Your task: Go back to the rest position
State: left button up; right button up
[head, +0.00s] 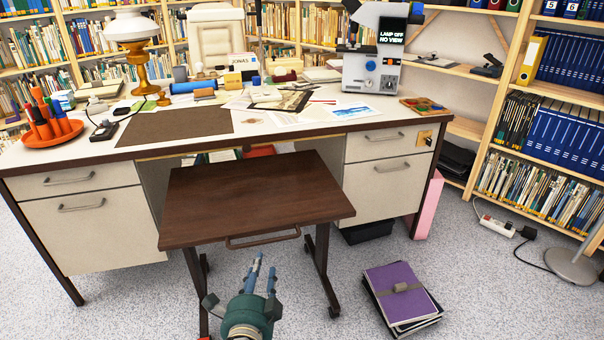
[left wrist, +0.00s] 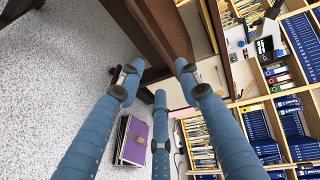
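My left gripper (head: 262,270) is low in the head view, in front of the small brown side table (head: 270,190). Its blue fingers point up toward the table's front edge. In the left wrist view, the gripper's fingers (left wrist: 158,78) are spread apart with nothing between them. The side table's dark edge also shows in the left wrist view (left wrist: 150,30), beyond the fingertips. My right gripper is in neither view.
A desk (head: 300,125) crowded with papers, a lamp (head: 135,45) and a microscope-like device (head: 372,65) stands behind the table. A purple folder on a stack (head: 400,292) lies on the floor at right. Bookshelves (head: 560,110) line the walls. Speckled floor (head: 510,310) is clear at front right.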

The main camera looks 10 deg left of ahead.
pick_arm(q)
jog(key=s+a+f+n+g+y, duration=0.1)
jog(key=s+a+f+n+g, duration=0.25)
jog(key=s, duration=0.25)
jog(key=s+a+f+n+g, duration=0.2)
jog(key=s+f+n, duration=0.2)
jog(key=s+n, duration=0.1)
jog(key=s+d+f+n+g+h+p, duration=0.1)
jog(key=s+d+f+n+g+p, duration=0.2)
jog(key=s+p, duration=0.75)
jog(key=s+f+n+g+h+p, duration=0.2)
jog(key=s+f+g+p, duration=0.25)
jog(key=s+p, duration=0.55)
jog(key=s+a+r+g+p, duration=0.1)
jog(key=s+p, duration=0.8)
jog(key=p, duration=0.1)
jog(key=s+a+r+p, duration=0.1)
jog(key=s+a+p, duration=0.1)
jog(key=s+p, duration=0.7)
jog(key=shift+a+r+g+p, duration=0.25)
jog(key=shift+g+p, duration=0.15)
jog(key=shift+p, duration=0.5)
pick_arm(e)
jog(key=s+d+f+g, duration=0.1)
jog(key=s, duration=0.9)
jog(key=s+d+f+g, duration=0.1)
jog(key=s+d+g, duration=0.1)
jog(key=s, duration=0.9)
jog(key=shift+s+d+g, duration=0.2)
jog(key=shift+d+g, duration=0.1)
